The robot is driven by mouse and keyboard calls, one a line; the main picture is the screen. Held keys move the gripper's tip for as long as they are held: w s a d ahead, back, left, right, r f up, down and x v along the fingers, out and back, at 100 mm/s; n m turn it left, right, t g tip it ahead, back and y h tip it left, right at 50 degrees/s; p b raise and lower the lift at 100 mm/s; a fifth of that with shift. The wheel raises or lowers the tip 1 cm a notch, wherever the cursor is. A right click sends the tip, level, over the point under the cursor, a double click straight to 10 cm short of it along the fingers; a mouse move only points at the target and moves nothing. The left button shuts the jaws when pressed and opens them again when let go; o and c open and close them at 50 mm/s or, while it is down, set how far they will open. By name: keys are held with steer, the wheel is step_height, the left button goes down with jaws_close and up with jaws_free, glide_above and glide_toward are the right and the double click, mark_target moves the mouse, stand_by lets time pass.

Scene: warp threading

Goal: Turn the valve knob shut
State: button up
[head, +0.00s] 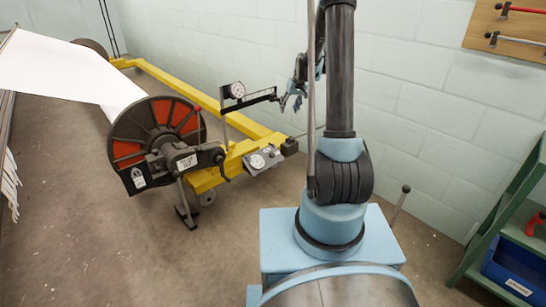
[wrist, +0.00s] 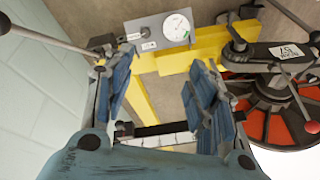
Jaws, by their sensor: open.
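A grey panel with a round white gauge (head: 258,161) is mounted at the near end of the yellow beam. A dark knob-like part (head: 289,146) sits at the panel's right end; I take it for the valve knob. In the wrist view the panel (wrist: 153,34) is at the top centre, and the dark part (wrist: 102,41) is at its left, just beyond the left finger. My gripper (head: 290,103) is above and behind the panel, near the wall. In the wrist view its blue fingers (wrist: 162,92) are spread, with nothing gripped between them.
A black bar with a dial gauge (head: 237,90) stands near my gripper; a bar with a white scale (wrist: 165,130) crosses between the fingers in the wrist view. A large reel with orange panels (head: 155,130) is to the left. The block wall (head: 410,110) is close behind my arm.

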steer(key=w+f, duration=0.8)
steer(key=f, duration=0.3)
steer(key=n+y, duration=0.1)
glide_toward(273, 155)
steer(key=x, duration=0.8)
steer(key=shift+a+f, duration=0.15)
steer(key=shift+a, duration=0.05)
steer(key=shift+c, duration=0.6)
steer(key=c, duration=0.9)
